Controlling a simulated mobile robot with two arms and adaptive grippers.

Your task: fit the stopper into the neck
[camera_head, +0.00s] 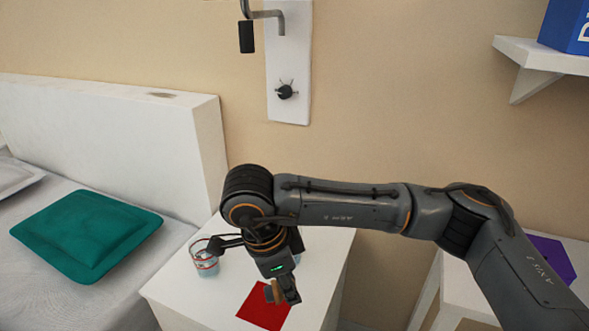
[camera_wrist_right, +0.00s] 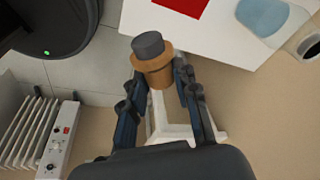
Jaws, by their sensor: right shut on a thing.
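My right gripper (camera_head: 278,292) is shut on the stopper, a brown cork piece (camera_head: 273,291) with a grey end, and holds it above the white table near the red square. In the right wrist view the stopper (camera_wrist_right: 152,62) sits between the fingers of my right gripper (camera_wrist_right: 162,75), its grey end pointing away from the palm. A pale blue, see-through shape (camera_wrist_right: 262,16) lies over the white table top there; I cannot tell whether it is the vessel with the neck. In the head view my arm hides part of the table. My left gripper is not in view.
A glass with red bands (camera_head: 204,260) stands at the left of the white table (camera_head: 180,293). A red square (camera_head: 262,309) lies on the table top. A bed with a green cushion (camera_head: 87,234) is at the left. A white radiator (camera_wrist_right: 30,135) shows in the wrist view.

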